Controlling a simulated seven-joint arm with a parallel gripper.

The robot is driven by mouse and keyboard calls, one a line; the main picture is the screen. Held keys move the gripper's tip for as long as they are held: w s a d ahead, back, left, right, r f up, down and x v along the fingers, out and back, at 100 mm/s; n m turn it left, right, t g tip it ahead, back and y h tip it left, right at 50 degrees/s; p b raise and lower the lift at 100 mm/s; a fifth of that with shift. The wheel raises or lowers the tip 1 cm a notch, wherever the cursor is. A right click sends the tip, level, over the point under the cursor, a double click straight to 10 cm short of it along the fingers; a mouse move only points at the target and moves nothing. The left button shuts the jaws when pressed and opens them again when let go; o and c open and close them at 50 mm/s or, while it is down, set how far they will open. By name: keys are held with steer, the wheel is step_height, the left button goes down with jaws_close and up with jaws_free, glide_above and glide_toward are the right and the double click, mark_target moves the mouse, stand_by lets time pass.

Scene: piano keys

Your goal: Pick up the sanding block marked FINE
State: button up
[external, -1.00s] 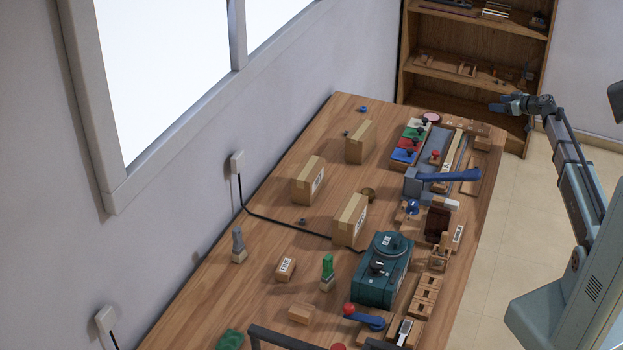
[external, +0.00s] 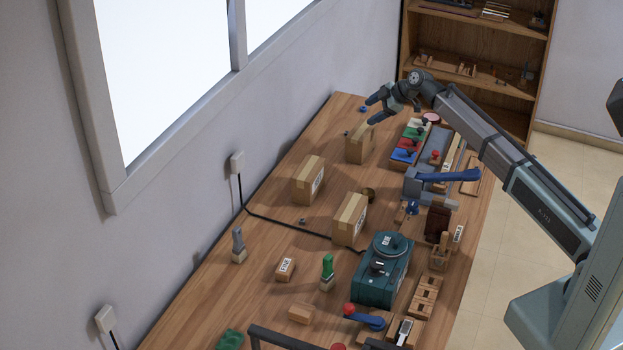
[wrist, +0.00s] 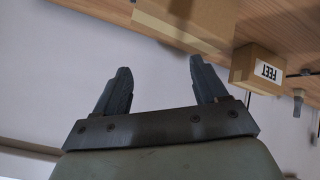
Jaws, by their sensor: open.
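A small tan block (external: 285,269) with a white label lies on the near left part of the bench; its lettering is too small to read surely. A similar small block (external: 301,313) lies nearer the camera, with no readable label. My gripper (external: 370,110) is in the air by the far cardboard box, well away from both blocks. In the wrist view my gripper (wrist: 159,68) is open, with nothing between its fingers. No block marked FINE can be made out in the wrist view.
Three cardboard boxes (external: 308,181) stand along the bench (external: 262,228). The wrist view shows a box labelled FEET (wrist: 257,68). A green machine (external: 382,272), a blue-handled tool (external: 447,176) and a green-handled brush (external: 327,272) stand nearby. A black cable crosses the bench.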

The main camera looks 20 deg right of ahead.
steer(key=s+a+r+n+g+h, duration=0.15)
steer(key=s+a, duration=0.35)
steer(key=a, duration=0.7)
steer(key=s+a+r+n, duration=0.25)
steer(key=s+a, duration=0.25)
steer(key=a, duration=0.7)
steer(key=s+a+r+n+g, duration=0.1)
steer(key=s+a+n, duration=0.3)
steer(key=a, duration=0.7)
steer(key=n+g+h, duration=0.4)
steer(key=n+h, duration=0.1)
glide_above(286, 264)
steer(key=f, duration=1.3)
steer(key=shift+s+d+f, duration=0.2)
steer(key=shift+s, duration=0.1)
steer(key=shift+w+a+f, duration=0.1)
steer(key=shift+w+f, duration=0.1)
steer(key=shift+f, duration=1.15)
steer(key=shift+w+a+f, duration=0.1)
steer(key=shift+w+f, duration=0.05)
steer(key=shift+f, duration=1.2)
steer(key=shift+c, duration=0.5)
steer(key=c, duration=1)
